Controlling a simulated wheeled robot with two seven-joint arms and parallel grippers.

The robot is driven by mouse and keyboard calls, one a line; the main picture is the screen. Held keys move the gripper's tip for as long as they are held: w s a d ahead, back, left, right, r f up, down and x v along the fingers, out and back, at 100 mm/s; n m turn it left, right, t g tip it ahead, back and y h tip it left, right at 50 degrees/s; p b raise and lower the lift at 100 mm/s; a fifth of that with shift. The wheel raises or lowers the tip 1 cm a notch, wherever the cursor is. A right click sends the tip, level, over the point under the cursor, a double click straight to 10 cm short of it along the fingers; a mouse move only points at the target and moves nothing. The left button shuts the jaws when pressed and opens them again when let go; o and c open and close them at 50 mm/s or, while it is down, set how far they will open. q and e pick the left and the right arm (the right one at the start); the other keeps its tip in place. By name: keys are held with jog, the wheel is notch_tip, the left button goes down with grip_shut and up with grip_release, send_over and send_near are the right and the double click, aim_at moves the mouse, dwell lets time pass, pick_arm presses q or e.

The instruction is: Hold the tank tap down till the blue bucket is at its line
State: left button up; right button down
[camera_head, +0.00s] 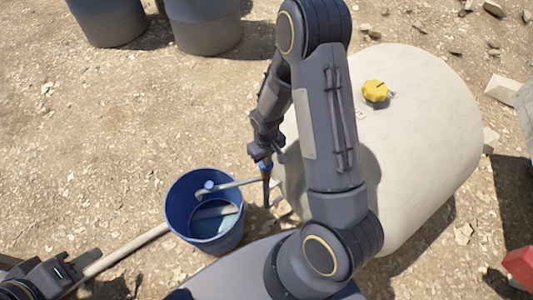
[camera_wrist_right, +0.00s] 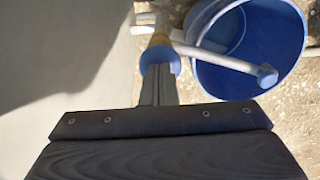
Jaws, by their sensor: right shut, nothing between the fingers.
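The blue bucket (camera_head: 176,205) stands on the ground left of the pale tank (camera_head: 430,150) and holds some liquid; I cannot make out its line. A pale spout pipe (camera_head: 232,185) reaches over the bucket; its round end shows in the wrist view (camera_wrist_right: 267,76). The tap (camera_head: 265,166), blue and yellow, is on the pipe near the tank. My right gripper (camera_wrist_right: 158,88) is shut and empty, its tips at the tap's blue part (camera_wrist_right: 160,58); contact is hard to tell. My left gripper (camera_head: 92,257) is low at left by a pale pole (camera_head: 135,245); its fingers are unclear.
A yellow knob (camera_head: 375,91) sits on top of the tank. Two large grey-blue containers (camera_head: 205,25) stand at the back left. A red object (camera_head: 520,265) is at the lower right edge. Stony ground left of the bucket is mostly clear.

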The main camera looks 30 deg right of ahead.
jog(key=shift+f, duration=0.1)
notch_tip(320, 180, down, 2)
jog(key=shift+b, duration=1.05)
jog(key=shift+s, duration=0.25)
dwell(6.5)
